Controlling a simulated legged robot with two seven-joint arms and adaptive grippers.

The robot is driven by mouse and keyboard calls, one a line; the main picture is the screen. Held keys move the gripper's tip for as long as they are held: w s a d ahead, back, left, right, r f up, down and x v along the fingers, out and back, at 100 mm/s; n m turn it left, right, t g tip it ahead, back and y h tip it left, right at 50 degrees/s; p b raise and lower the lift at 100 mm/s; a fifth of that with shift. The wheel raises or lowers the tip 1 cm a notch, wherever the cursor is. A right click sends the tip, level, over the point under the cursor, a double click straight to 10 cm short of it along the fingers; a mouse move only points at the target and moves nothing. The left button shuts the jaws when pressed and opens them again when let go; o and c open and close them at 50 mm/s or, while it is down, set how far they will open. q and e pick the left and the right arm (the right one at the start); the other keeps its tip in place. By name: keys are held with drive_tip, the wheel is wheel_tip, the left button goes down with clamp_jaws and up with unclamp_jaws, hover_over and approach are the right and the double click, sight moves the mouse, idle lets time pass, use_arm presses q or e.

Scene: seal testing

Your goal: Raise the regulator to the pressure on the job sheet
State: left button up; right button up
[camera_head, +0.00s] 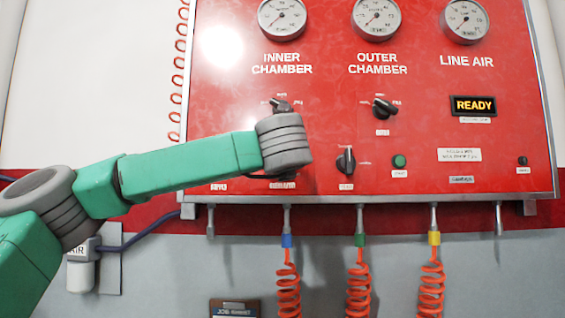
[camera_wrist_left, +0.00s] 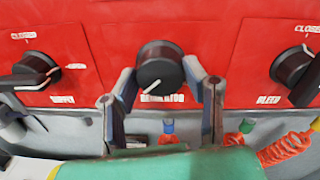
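The regulator knob (camera_wrist_left: 158,68) is a round black knob with a white pointer mark toward its lower left, above the REGULATOR label in the left wrist view. My left gripper (camera_wrist_left: 160,72) has a finger on each side of it, and both fingertips appear to touch its sides. In the head view my left wrist hides the knob and fingers. The line air gauge (camera_head: 465,18) is cut by the top edge; its reading is too small to tell. The job sheet clipboard (camera_head: 235,307) shows only its top edge, with no readable pressure. My right gripper is not in view.
The red panel (camera_head: 340,110) also has inner (camera_head: 282,17) and outer (camera_head: 377,18) chamber gauges, a lit READY display (camera_head: 473,105) and a green button (camera_head: 399,161). Supply (camera_wrist_left: 38,70) and bleed (camera_wrist_left: 295,70) knobs flank the regulator. Coiled orange hoses (camera_head: 359,285) hang below.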

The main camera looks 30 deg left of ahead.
use_arm(q)
drive_tip(key=shift+w, duration=0.1)
idle(0.4)
drive_tip(key=shift+a, duration=0.15)
